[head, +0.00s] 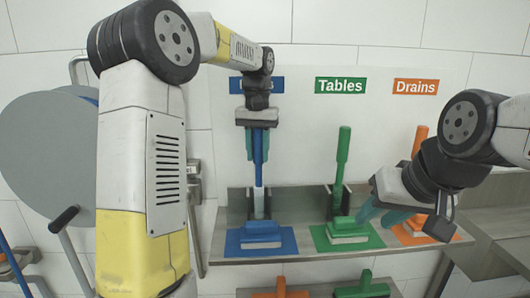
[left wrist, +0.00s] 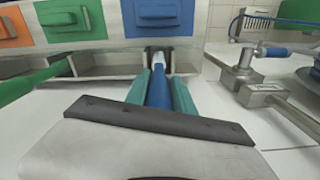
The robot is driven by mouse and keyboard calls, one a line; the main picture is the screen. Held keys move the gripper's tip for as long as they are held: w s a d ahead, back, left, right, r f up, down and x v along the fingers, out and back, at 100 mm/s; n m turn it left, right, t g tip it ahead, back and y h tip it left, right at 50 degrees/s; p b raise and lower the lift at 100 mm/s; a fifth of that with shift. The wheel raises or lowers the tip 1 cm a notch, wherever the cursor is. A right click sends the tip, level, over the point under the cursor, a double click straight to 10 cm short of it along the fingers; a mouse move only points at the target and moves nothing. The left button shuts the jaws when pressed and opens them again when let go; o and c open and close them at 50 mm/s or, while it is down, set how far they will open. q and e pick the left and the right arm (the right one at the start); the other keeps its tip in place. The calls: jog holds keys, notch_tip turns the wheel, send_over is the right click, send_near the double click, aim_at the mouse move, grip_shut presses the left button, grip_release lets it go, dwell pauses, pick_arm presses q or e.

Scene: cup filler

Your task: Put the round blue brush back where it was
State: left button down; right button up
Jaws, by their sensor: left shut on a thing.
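The blue brush (head: 258,172) stands upright by its long handle. My left gripper (head: 257,152) is shut on the upper handle, one teal finger on each side. The brush's lower end, with a white part, is at the blue station's holder (head: 237,207), between its side walls. In the left wrist view the blue handle (left wrist: 160,90) runs between the fingers, and its pale end reaches the holder opening. I cannot tell whether it is seated. My right gripper (head: 379,217) has its teal fingers apart and is empty, right of the green block brush.
A blue block brush (head: 262,230) sits on a blue mat (head: 285,243) in front of the holder. A green brush (head: 341,160) stands in its holder, with a green block brush (head: 348,225) before it. An orange brush (head: 419,138) is further right. A grey reel (head: 40,150) stands left.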

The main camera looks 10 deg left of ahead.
pick_arm(q)
jog(key=shift+f, duration=0.1)
jog(key=c, duration=1.1)
grip_release()
notch_tip(320, 180, up, 11)
jog(key=shift+r, duration=0.2)
jog(key=shift+s+r, duration=0.1)
jog(key=shift+r, duration=0.4)
jog(key=s+f+t, duration=0.2)
jog(key=s+f, duration=0.2)
jog(key=s, duration=0.4)
jog(key=s+a+f+t+h, duration=0.1)
jog(key=s+f+t, duration=0.1)
jog(key=s+f, duration=0.3)
jog(key=s+a+f+t+h, duration=0.1)
jog(key=s+f, duration=0.3)
jog(key=s, duration=0.8)
jog(key=shift+s+a+f+t, duration=0.1)
jog(key=shift+s+f+t, duration=0.1)
jog(key=shift+t, duration=0.4)
